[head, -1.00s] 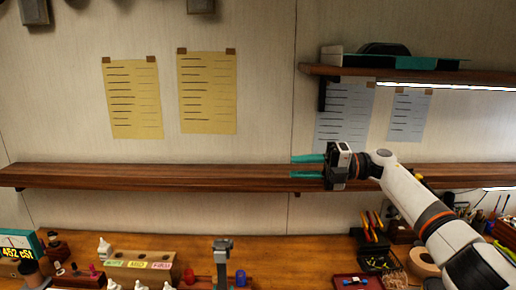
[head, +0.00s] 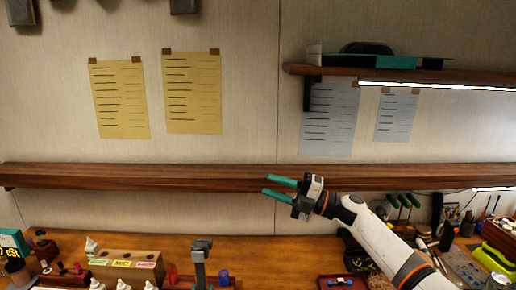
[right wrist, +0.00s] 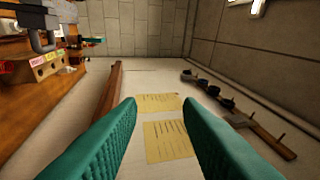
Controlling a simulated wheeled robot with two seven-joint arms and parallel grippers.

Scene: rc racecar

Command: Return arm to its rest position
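My right gripper (head: 267,184) shows in the head view, its teal fingers pointing left in front of the long wooden shelf (head: 120,177). Its white arm comes in from the lower right, over the right part of the workbench. In the right wrist view the same gripper (right wrist: 160,103) has its two fingers well apart, with nothing between them but the wall and yellow sheets (right wrist: 168,141) beyond. My left gripper and arm are in neither view.
Below the shelf is a wooden workbench (head: 262,245). It carries a labelled bottle rack (head: 125,266), a grey stand (head: 200,262), a red tray (head: 328,284) and tools. An upper shelf (head: 345,71) hangs at right.

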